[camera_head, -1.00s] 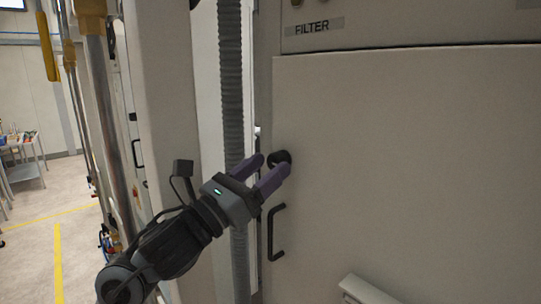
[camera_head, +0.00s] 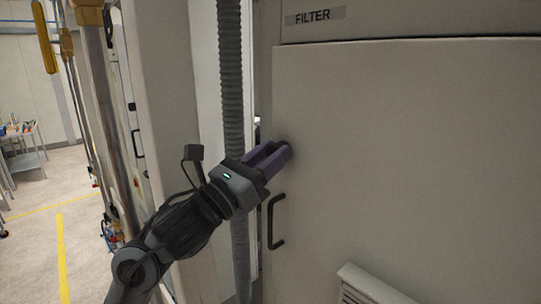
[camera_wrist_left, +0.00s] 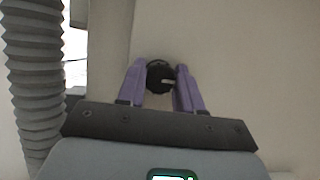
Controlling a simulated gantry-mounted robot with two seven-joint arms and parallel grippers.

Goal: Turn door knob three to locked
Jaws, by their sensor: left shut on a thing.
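The door knob (camera_wrist_left: 160,72) is round and black with a light mark on its face. It sits near the left edge of the cream cabinet door (camera_head: 400,170). My left gripper (camera_head: 283,150) reaches the knob from the lower left, and its purple fingers hide most of the knob in the head view. In the left wrist view the two fingers of the gripper (camera_wrist_left: 160,78) stand on either side of the knob, shut on it. My right gripper is not in view.
A black pull handle (camera_head: 274,221) is on the door just below the knob. A grey corrugated hose (camera_head: 231,90) runs vertically left of the door and close to my left gripper. A vented box (camera_head: 375,287) juts out at the lower right.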

